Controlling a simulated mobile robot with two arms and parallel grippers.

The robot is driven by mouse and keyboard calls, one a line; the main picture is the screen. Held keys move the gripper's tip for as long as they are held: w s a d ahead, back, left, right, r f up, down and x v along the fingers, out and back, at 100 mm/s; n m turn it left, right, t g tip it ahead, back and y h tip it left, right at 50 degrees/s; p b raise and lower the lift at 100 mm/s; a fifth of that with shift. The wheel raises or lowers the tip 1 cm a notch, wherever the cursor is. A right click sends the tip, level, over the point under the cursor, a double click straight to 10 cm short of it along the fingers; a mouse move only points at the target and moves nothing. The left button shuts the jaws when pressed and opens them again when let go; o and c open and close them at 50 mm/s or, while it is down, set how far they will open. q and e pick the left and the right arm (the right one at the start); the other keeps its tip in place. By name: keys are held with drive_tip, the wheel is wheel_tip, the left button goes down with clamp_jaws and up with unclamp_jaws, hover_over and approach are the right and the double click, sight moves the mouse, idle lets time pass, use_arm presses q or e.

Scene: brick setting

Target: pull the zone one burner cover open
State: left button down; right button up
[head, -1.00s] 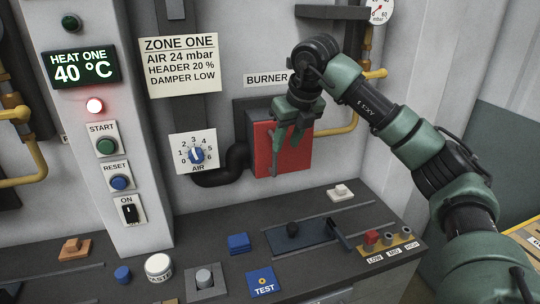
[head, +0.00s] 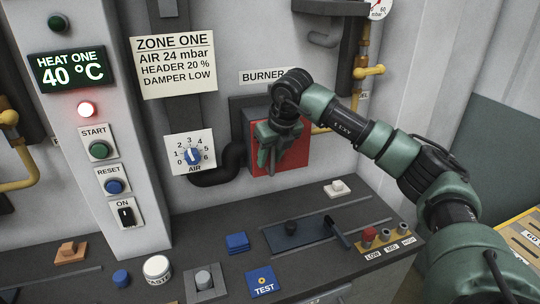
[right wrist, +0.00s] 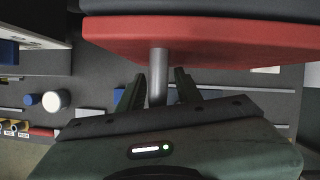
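The red burner cover (head: 293,153) is shut against its dark box on the wall, under the BURNER label (head: 262,76). In the right wrist view the cover (right wrist: 215,40) spans the top, and its grey bar handle (right wrist: 158,72) stands between my fingers. My right gripper (head: 264,160) is in front of the cover's left part and hides most of the handle in the head view. In the right wrist view my right gripper (right wrist: 159,90) is open around the handle, with a small gap on each side. My left gripper is not in view.
The air dial (head: 192,156) and a black hose (head: 228,167) are left of the cover. Yellow pipe (head: 369,71) runs on its right. Below is the dark console with a slider (head: 291,229), blue blocks (head: 237,242) and a switch row (head: 386,236).

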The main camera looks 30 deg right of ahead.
drive_tip(key=shift+s, duration=0.1)
clamp_jaws()
drive_tip(key=shift+r, duration=0.1)
idle(1.1)
